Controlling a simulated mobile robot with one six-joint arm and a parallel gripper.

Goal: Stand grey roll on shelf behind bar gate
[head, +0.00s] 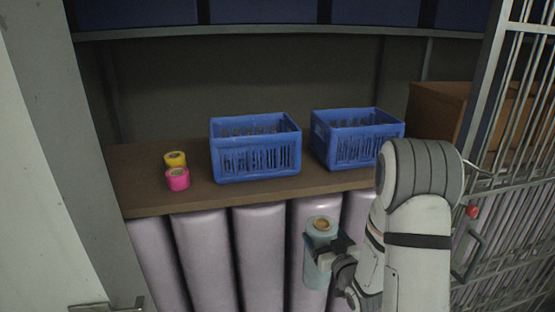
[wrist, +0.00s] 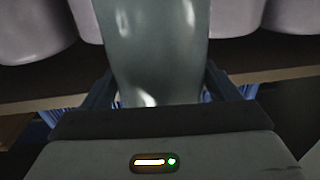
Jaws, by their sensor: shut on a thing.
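The grey roll (head: 321,230) is upright in the head view, with a tan core showing at its top. My gripper (head: 328,252) is shut on it and holds it in front of the shelf, below the level of the shelf's top. The grey roll (wrist: 153,45) also fills the middle of the wrist view, between the fingers of my gripper (wrist: 158,95). The shelf (head: 200,195) is a brown board. The bar gate (head: 520,190) stands at the right, swung out from the shelf opening, with a red knob on it.
Two blue crates (head: 256,168) (head: 357,146) stand on the shelf. A brown box (head: 436,108) is at the right. Large pale rolls (head: 204,250) stand below. Bare board shows between the pink roll and left crate.

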